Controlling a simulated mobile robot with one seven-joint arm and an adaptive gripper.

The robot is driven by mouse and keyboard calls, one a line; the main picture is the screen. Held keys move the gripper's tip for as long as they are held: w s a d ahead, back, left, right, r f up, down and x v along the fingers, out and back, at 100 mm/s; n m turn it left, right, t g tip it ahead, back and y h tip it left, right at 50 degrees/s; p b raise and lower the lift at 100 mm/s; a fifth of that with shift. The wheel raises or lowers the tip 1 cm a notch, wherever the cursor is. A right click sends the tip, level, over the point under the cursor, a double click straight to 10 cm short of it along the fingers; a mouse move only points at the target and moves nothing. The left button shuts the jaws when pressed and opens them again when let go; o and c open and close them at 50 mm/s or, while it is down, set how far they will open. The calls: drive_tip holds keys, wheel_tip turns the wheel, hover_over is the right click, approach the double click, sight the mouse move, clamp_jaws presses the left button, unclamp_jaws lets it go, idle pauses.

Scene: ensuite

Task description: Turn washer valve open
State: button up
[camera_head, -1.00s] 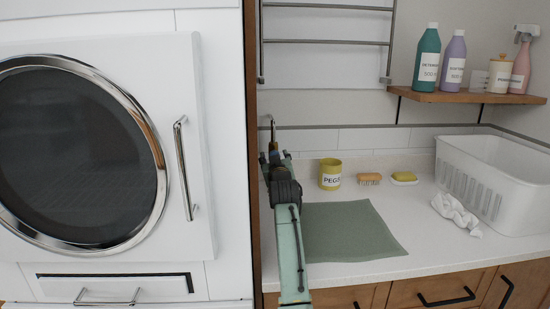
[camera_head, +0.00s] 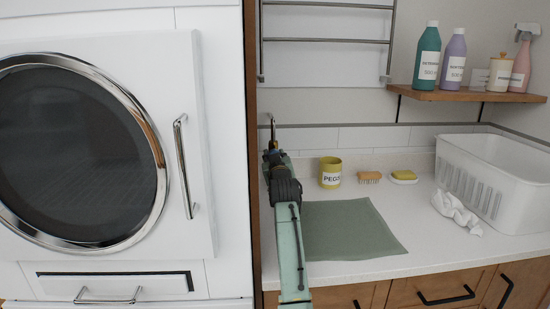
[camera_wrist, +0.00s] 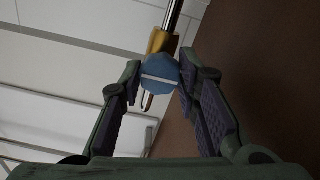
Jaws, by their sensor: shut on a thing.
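The washer valve shows in the wrist view as a blue round knob (camera_wrist: 158,74) with a pale line across it, under a brass body (camera_wrist: 161,42) on a chrome pipe (camera_wrist: 174,14). My gripper (camera_wrist: 160,84) has one finger on each side of the blue knob and is shut on it. In the head view my gripper (camera_head: 273,153) is at the wall by the wooden side panel, at the end of my green arm. The chrome pipe (camera_head: 272,124) shows just above it, and the knob is hidden there by my gripper.
The white washer (camera_head: 222,150) stands left of the wooden panel (camera_head: 251,60). The counter (camera_head: 400,205) holds a green mat (camera_head: 350,230), a yellow PEGS pot (camera_head: 330,172), a brush (camera_head: 370,177), a soap dish (camera_head: 403,180) and a white basket (camera_head: 490,195). A rail (camera_head: 325,41) hangs above.

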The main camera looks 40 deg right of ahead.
drive_tip(key=shift+n+b, duration=2.2)
drive_tip(key=shift+n, duration=6.7)
drive_tip(key=o, duration=1.2)
drive_tip(key=shift+c, duration=0.2)
drive_tip(key=shift+s, duration=0.1)
